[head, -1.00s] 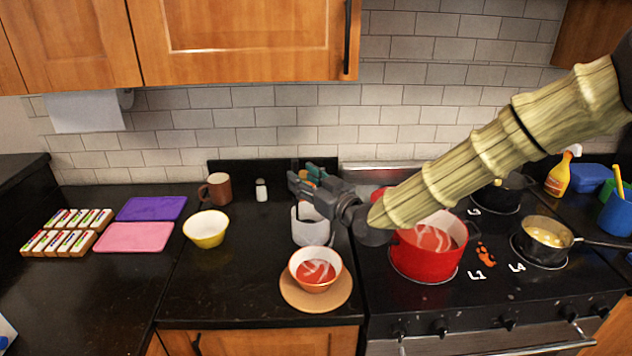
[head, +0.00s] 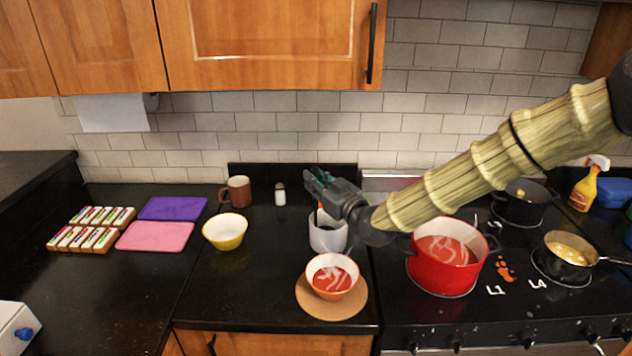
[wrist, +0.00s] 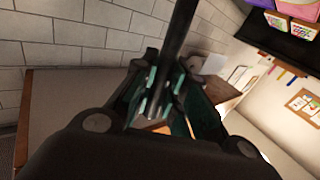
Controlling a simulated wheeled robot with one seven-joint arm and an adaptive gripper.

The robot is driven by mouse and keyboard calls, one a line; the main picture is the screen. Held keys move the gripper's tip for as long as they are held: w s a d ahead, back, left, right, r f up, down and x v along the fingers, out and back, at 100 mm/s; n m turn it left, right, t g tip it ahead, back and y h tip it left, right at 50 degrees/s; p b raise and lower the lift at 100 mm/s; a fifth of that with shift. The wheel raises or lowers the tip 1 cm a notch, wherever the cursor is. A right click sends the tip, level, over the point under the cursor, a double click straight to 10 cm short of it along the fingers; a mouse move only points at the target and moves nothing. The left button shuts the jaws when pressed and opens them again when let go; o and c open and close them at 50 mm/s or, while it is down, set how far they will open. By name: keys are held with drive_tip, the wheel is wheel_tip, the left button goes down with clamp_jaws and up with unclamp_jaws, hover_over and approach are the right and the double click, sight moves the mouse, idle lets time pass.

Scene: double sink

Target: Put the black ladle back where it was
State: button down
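My gripper (head: 320,186) is above the pale utensil holder (head: 328,237) on the counter left of the stove. In the wrist view, a long black handle, which looks like the black ladle (wrist: 181,30), runs between the teal-padded fingers (wrist: 166,88). The fingers appear shut on it. The ladle's bowl is hidden in both views. Something dark shows at the holder's mouth below my gripper, but I cannot tell whether it is the ladle, nor whether the ladle is inside the holder.
An orange-rimmed bowl of red soup (head: 331,277) sits on a round board (head: 350,308) in front of the holder. A red pot (head: 444,258) stands on the stove to the right. A salt shaker (head: 280,194), brown mug (head: 236,191) and yellow bowl (head: 225,232) stand left.

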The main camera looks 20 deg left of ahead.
drive_tip(key=shift+w+d+b, duration=0.3)
drive_tip(key=shift+w+d, duration=0.25)
drive_tip(key=shift+w, duration=0.25)
drive_tip(key=c, duration=1.4)
unclamp_jaws()
drive_tip(key=shift+o, duration=0.2)
drive_tip(key=v, duration=1.2)
